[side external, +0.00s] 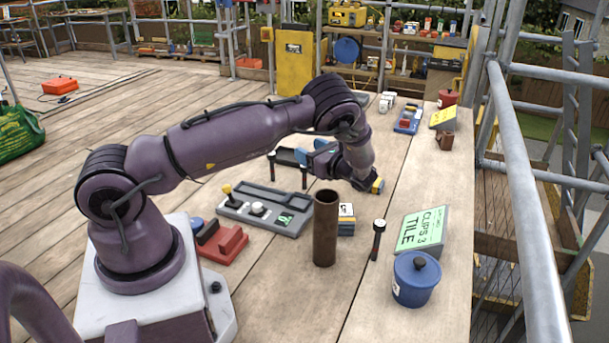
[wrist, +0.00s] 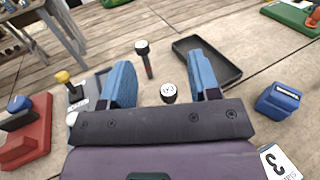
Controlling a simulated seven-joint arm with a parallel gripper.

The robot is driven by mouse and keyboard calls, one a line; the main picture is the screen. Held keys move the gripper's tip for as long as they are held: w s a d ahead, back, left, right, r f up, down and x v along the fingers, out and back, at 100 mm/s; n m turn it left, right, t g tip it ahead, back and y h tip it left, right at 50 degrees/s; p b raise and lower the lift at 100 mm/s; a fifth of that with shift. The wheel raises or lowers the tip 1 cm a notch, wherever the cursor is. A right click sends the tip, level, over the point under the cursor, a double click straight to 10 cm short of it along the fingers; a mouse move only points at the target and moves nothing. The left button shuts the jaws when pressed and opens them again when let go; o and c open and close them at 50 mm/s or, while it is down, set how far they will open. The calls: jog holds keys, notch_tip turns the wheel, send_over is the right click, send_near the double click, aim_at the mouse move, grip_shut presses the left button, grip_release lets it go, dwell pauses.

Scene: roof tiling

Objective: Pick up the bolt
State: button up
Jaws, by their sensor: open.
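Another bolt (wrist: 146,60) stands farther out. Which bolt the task means cannot be told.
A black tray (wrist: 212,66) lies beyond the right finger. A grey tray with a yellow knob (side external: 265,208), a red block (side external: 222,246), a brown tube (side external: 326,228), a blue pot (side external: 416,278) and a green-faced box (side external: 422,231) stand around. Railings edge the right side.

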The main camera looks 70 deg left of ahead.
aim_at(304, 177)
jog(key=shift+m, duration=0.4)
jog(key=f, duration=0.6)
jog(key=shift+w, duration=0.2)
jog(key=shift+x, duration=2.55)
jog(key=shift+w, duration=0.1)
jog(key=c, duration=1)
